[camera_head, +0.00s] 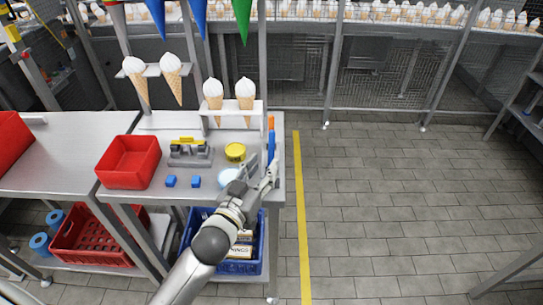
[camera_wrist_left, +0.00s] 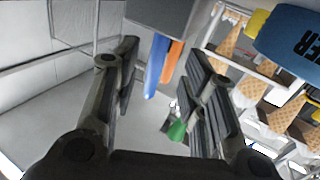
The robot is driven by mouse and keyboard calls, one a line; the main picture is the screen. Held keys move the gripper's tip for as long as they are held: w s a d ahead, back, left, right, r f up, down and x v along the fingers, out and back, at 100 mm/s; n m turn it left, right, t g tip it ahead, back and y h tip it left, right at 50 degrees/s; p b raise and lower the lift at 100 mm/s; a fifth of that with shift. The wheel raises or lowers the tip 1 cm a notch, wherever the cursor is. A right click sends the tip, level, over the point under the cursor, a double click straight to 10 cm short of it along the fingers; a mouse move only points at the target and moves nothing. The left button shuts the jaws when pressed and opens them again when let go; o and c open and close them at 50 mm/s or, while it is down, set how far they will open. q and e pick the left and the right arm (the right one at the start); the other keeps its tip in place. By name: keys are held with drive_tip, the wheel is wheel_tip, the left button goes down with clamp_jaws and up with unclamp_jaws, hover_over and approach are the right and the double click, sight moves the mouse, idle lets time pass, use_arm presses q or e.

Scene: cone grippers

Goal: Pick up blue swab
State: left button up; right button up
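A blue strip-shaped thing (camera_head: 271,143), likely the blue swab, stands upright at the right edge of the worktop, with an orange one (camera_head: 270,122) just beyond it. In the left wrist view the blue thing (camera_wrist_left: 155,66) and the orange one (camera_wrist_left: 172,60) hang side by side from a grey box. My left gripper (camera_head: 264,167) is at the worktop's right edge, close to the blue thing. In the wrist view its fingers (camera_wrist_left: 163,75) are spread apart, with the blue thing in the gap between them and nothing clamped. My right gripper is not in view.
The worktop (camera_head: 205,133) holds a red bin (camera_head: 129,162), a grey device (camera_head: 191,153), a yellow round tin (camera_head: 235,152) and two small blue blocks. Ice-cream cones stand in a rack (camera_head: 231,108). A blue crate (camera_head: 237,267) is below. The floor right of the yellow line (camera_head: 301,215) is clear.

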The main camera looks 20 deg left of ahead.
sight(270, 160)
use_arm(q)
drive_tip(key=w, duration=0.2)
drive_tip(key=w+d+p, duration=0.1)
drive_tip(key=w, duration=0.1)
drive_tip(key=shift+w+r, duration=0.1)
drive_tip(key=shift+w, duration=0.45)
drive_tip(key=shift+s, duration=0.1)
drive_tip(key=c, duration=0.4)
clamp_jaws()
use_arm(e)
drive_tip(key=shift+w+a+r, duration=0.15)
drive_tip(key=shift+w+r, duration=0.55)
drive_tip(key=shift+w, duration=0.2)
